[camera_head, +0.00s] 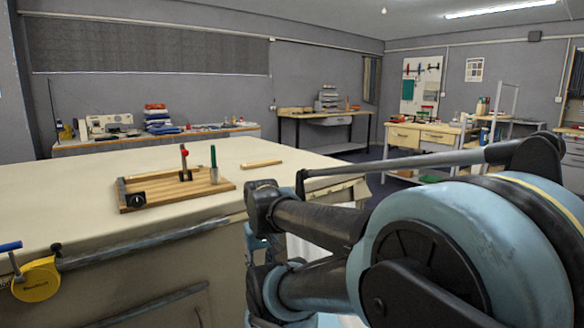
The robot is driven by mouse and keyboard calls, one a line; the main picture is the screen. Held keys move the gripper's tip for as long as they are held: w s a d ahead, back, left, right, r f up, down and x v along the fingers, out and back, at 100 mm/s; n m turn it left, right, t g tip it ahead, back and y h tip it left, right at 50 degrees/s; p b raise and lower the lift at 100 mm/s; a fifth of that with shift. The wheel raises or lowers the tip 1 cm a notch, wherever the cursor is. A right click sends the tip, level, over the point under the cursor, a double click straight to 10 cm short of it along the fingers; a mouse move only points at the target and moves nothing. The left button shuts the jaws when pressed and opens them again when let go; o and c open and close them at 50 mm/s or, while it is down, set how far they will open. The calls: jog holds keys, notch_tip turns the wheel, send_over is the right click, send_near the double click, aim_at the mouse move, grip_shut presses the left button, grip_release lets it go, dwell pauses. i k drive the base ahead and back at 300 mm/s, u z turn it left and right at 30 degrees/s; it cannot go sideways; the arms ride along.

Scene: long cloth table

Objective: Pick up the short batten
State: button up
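A short batten (262,164), a light wooden strip, lies flat on the cream cloth table (110,222), near its far right side. It is just right of and behind a wooden tray (212,188), with bare cloth between them. My arm fills the right foreground, with pale blue joints and dark links. Its dark parts reach up to the table's right edge, in front of and below the batten in the picture. I cannot make out the gripper's fingers, and nothing of mine is seen touching the batten.
The tray holds a black block (136,200), a red-topped tool (185,163) and a green-topped upright tool (214,166). A yellow disc-shaped tool (36,279) hangs at the table's front left. Cloth around the batten is clear. Workbenches stand along the far walls.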

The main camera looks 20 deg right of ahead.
aim_at(264, 163)
jog(key=z, duration=2.35)
jog(key=k, duration=1.2)
jog(key=u, duration=1.2)
jog(key=i, duration=1)
jog(key=z, duration=0.05)
